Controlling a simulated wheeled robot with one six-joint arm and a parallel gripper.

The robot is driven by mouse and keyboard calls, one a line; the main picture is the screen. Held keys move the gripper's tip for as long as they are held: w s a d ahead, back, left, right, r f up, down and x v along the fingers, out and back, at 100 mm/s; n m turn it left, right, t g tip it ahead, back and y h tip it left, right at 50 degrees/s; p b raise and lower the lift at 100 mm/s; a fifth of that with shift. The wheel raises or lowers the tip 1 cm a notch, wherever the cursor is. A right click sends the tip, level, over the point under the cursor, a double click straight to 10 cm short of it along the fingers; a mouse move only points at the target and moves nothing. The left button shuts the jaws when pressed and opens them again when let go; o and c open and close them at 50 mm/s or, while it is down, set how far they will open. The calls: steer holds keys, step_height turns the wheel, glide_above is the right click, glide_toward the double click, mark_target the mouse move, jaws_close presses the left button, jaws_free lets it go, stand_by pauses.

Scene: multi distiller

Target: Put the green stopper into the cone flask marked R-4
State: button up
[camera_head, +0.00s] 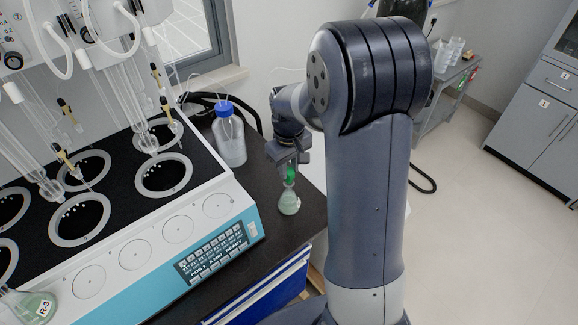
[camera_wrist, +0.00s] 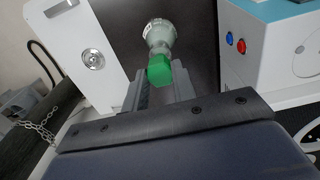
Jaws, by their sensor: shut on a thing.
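The green stopper (camera_head: 290,174) is held between the fingers of my gripper (camera_head: 290,166), which is shut on it. In the wrist view the stopper (camera_wrist: 159,70) shows between the two fingertips (camera_wrist: 161,76). A cone flask (camera_head: 289,203) with pale green liquid stands upright on the dark bench, right below the stopper. The flask (camera_wrist: 159,34) also shows beyond the stopper in the wrist view, with a small white label too small to read. The stopper is in line with the flask's neck and looks at or in its mouth; I cannot tell how deep.
The distiller (camera_head: 130,215) with several round wells stands left of the flask. A blue-capped bottle (camera_head: 229,135) stands behind it. Another cone flask (camera_head: 36,304), marked R-3, is at the lower left. A grey cart (camera_head: 445,92) stands farther back.

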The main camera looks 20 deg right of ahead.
steer(key=shift+f+b, duration=1.05)
steer(key=shift+f, duration=0.35)
stand_by(0.4)
steer(key=o, duration=1)
step_height(320, 180, up, 11)
steer(key=shift+f+b, duration=0.1)
steer(key=shift+b, duration=0.3)
step_height(320, 180, down, 11)
steer(key=shift+r+p, duration=0.15)
steer(key=shift+p, duration=0.35)
steer(key=shift+r, duration=0.1)
steer(key=shift+r, duration=0.1)
